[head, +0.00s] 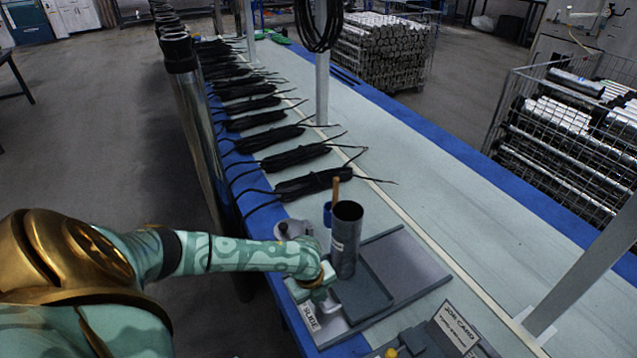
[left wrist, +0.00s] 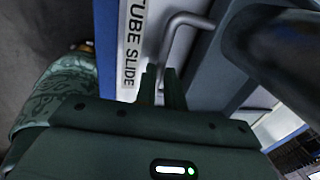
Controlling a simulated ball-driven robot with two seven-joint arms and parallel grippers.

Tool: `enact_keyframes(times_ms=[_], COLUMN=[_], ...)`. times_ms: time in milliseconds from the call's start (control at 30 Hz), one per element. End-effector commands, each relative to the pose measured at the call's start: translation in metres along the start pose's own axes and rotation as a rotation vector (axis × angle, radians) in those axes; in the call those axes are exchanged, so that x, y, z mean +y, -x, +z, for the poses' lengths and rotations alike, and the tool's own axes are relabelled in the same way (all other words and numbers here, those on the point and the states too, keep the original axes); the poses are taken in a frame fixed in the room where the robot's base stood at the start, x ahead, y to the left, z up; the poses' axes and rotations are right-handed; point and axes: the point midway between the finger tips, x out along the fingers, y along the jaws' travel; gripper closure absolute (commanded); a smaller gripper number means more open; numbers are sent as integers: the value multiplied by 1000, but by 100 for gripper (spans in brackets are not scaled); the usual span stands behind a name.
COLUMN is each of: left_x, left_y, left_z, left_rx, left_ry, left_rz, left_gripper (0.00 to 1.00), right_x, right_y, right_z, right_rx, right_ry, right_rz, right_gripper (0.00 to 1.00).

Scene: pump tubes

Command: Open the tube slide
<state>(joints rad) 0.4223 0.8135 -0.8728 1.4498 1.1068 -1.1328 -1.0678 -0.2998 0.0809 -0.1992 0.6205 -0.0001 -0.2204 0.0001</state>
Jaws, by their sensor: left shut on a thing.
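The tube slide (head: 345,322) is a flat grey unit at the bench's near edge, with a white label on its front that reads TUBE SLIDE (left wrist: 132,45) in the left wrist view. A bent grey bar handle (left wrist: 183,20) sits beside the label. My left gripper (head: 318,288) is at the slide's front, and in the left wrist view its fingers (left wrist: 163,78) are shut on the handle. The fingers hide part of the bar. A dark metal tube (head: 346,240) stands upright above the slide's raised plate (head: 372,293). My right gripper is not in view.
A job card holder (head: 450,330) stands at the front right of the bench. A grey round part (head: 292,228) and a blue item with a wooden handle (head: 329,212) are behind my left wrist. Black cable bundles (head: 297,155) line the bench. Tall tubes (head: 190,110) stand along its left edge.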

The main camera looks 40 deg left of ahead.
Motion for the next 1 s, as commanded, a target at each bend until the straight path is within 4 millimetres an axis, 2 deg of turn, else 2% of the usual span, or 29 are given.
enact_keyframes(times_ms=[33,100,133,400,533,667,800,1000], left_x=[2,1,1,0,0,-2,-2,-1], left_y=[-1,-1,-1,0,11,39,80,130], left_z=[-2,-2,-2,-1,0,0,0,0], left_rx=[4,4,4,1,1,-2,-2,0], left_ry=[-1,-1,-1,0,0,-2,-3,-2], left_rz=[3,3,3,1,-1,-3,-4,-2], left_gripper=[100,76,67,67,67,67,67,67], right_x=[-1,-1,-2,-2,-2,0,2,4], right_y=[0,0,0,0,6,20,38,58], right_z=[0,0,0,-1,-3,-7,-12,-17], right_rx=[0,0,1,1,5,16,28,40], right_ry=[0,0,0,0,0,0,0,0], right_rz=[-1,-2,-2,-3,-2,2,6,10], right_gripper=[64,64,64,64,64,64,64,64])
